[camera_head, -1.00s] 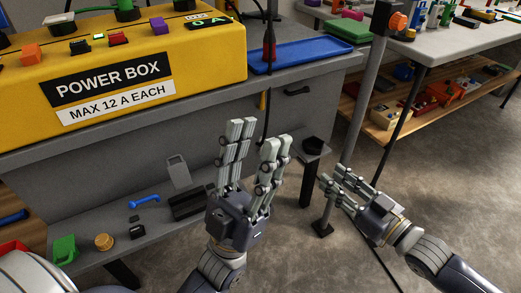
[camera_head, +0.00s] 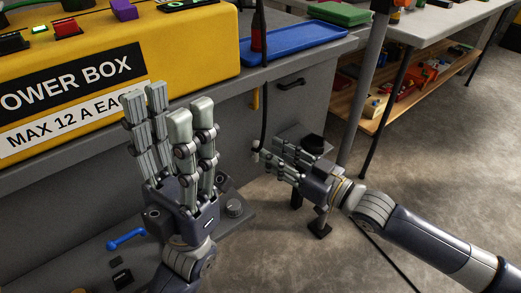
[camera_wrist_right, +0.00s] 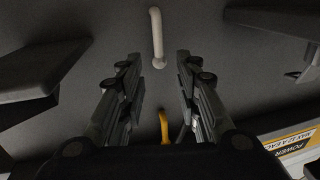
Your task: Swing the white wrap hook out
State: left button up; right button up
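The white wrap hook (camera_wrist_right: 157,38) shows in the right wrist view as a pale rod with a rounded end against the dark cabinet wall. It lies between and beyond my right fingers, with no visible contact. My left gripper (camera_head: 166,112) is open and empty, fingers pointing up, in front of the power box.
A yellow hook (camera_head: 255,99) is on the cabinet (camera_head: 300,105), also seen in the right wrist view (camera_wrist_right: 164,127). The yellow power box (camera_head: 190,55) and blue tray (camera_head: 290,42) stand on top. A dark cable (camera_head: 265,110) hangs near my right fingers.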

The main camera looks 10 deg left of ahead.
aim_at(255, 151)
jog(key=shift+b+x, duration=0.6)
jog(key=shift+x, duration=1.7)
grip_shut()
